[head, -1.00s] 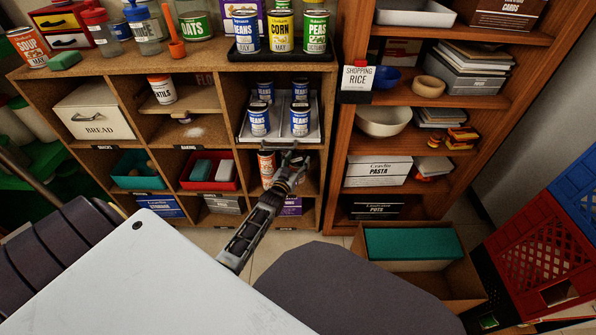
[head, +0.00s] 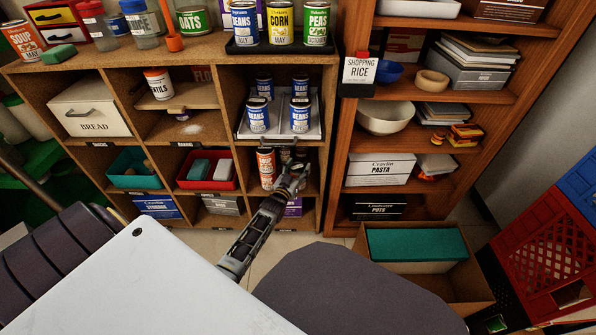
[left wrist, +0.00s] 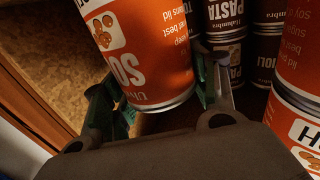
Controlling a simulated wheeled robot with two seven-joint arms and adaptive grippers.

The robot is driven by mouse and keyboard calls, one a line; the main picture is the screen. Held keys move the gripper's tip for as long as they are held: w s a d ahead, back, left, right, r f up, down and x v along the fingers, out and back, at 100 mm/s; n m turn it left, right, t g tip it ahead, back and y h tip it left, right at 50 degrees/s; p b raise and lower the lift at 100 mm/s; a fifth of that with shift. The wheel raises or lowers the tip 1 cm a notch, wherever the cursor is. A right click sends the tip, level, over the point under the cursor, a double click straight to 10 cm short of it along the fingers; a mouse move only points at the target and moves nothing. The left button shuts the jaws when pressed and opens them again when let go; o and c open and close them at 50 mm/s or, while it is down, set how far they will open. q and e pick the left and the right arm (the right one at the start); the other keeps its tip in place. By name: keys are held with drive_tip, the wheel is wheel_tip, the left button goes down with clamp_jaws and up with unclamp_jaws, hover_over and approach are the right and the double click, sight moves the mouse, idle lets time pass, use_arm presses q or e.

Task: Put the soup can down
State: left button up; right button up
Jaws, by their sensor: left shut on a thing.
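My left gripper (head: 291,176) is at the lower right compartment of the wooden shelf unit, below the bean cans. In the left wrist view, the gripper (left wrist: 163,95) is shut on an orange and white soup can (left wrist: 150,62), with a green finger on each side. The held can appears upside down in that view and is mostly hidden by the gripper in the head view. Two stacked orange cans (left wrist: 298,95) stand beside it; orange cans also show left of the gripper in the head view (head: 265,165). My right gripper is not in view.
Dark pasta cans (left wrist: 224,55) and ravioli cans (left wrist: 270,40) stand close behind the held can. A wooden panel (left wrist: 45,65) is on the left in the wrist view. A tray (head: 279,131) of bean cans is above. A red bin (head: 207,185) sits in the compartment to the left.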

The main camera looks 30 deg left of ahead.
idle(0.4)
use_arm(q)
drive_tip(key=o, duration=1.3)
drive_tip(key=shift+f, duration=0.15)
drive_tip(key=shift+r, duration=0.2)
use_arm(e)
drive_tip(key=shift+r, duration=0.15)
use_arm(q)
drive_tip(key=s+p, duration=0.1)
drive_tip(key=s, duration=0.3)
drive_tip(key=s+d+p, duration=0.1)
drive_tip(key=s+p, duration=0.1)
drive_tip(key=s, duration=0.2)
drive_tip(key=s+d+p, duration=0.1)
drive_tip(key=s, duration=0.3)
drive_tip(key=shift+p, duration=0.35)
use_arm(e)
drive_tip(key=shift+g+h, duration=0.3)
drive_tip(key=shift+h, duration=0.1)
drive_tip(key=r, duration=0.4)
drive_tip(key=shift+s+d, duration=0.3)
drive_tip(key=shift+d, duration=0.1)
use_arm(q)
drive_tip(key=shift+w, duration=0.1)
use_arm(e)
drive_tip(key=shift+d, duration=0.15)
use_arm(q)
drive_tip(key=shift+f, duration=0.1)
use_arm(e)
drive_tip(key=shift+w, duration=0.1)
